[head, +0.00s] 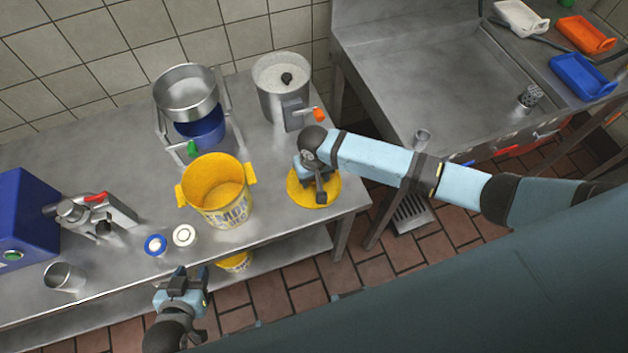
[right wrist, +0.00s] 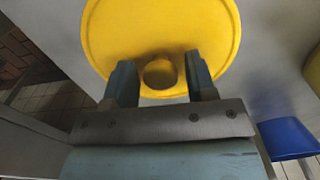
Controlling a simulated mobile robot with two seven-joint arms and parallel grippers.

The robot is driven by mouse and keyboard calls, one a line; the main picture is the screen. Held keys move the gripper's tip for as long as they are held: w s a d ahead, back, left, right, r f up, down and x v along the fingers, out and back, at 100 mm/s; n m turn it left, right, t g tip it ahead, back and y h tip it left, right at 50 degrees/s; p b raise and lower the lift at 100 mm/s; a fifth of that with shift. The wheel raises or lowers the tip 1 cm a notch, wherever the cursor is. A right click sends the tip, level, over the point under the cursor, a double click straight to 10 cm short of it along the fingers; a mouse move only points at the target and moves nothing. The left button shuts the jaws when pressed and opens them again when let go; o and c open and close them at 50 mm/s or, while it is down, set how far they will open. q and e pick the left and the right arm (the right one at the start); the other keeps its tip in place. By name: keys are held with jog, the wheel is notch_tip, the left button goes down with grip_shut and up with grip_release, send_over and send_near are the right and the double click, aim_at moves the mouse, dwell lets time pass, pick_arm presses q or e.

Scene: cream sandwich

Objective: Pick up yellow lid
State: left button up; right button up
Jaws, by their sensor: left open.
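The yellow lid (head: 299,199) lies flat near the right end of the steel table. In the right wrist view the round lid (right wrist: 115,35) has a short knob (right wrist: 160,73) at its middle. My right gripper (head: 314,184) is directly over the lid. Its two fingers (right wrist: 158,68) stand on either side of the knob, with a visible gap on each side, so it is open. My left gripper (head: 182,281) is open and empty in front of the table's front edge, away from the lid. Part of the lid is hidden under the right gripper in the head view.
A yellow bucket (head: 235,213) stands left of the lid. A steel pot (head: 268,95) with an orange-handled tap stands behind it. A steel bowl on a stand (head: 186,92) is further left. The sink (head: 440,75) is beyond a gap at right.

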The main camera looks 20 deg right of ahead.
jog(key=c, duration=0.7)
